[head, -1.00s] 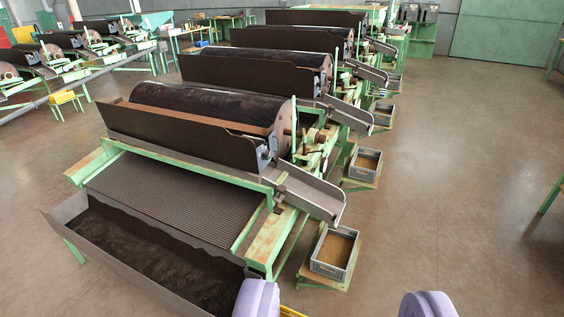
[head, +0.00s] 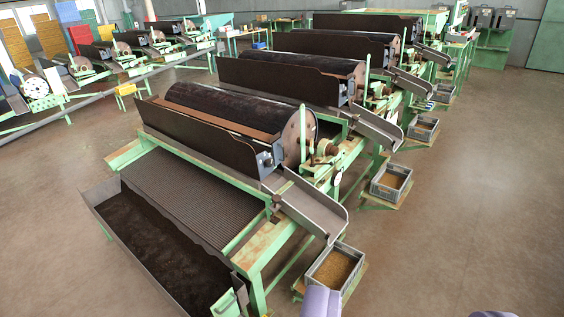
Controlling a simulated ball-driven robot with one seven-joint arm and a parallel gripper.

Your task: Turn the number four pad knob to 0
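Several drum sorters stand in a row running back. The nearest drum sorter (head: 225,110) has a dark drum, a green frame, a round end plate (head: 299,135) and a metal chute (head: 310,208). Small fittings (head: 327,149) sit on the frame beside the end plate. I cannot make out a number four pad knob or any number markings at this size. My gripper (head: 407,309) shows at the bottom edge as two pale purple fingertips set wide apart. It is open, with nothing seen between them, and apart from the sorter.
A grey bin of grain (head: 334,270) sits under the nearest chute, with another bin (head: 391,182) behind it. A long trough of dark material (head: 168,262) lies at the front left. More machines (head: 110,57) stand at the far left. The floor (head: 490,200) on the right is clear.

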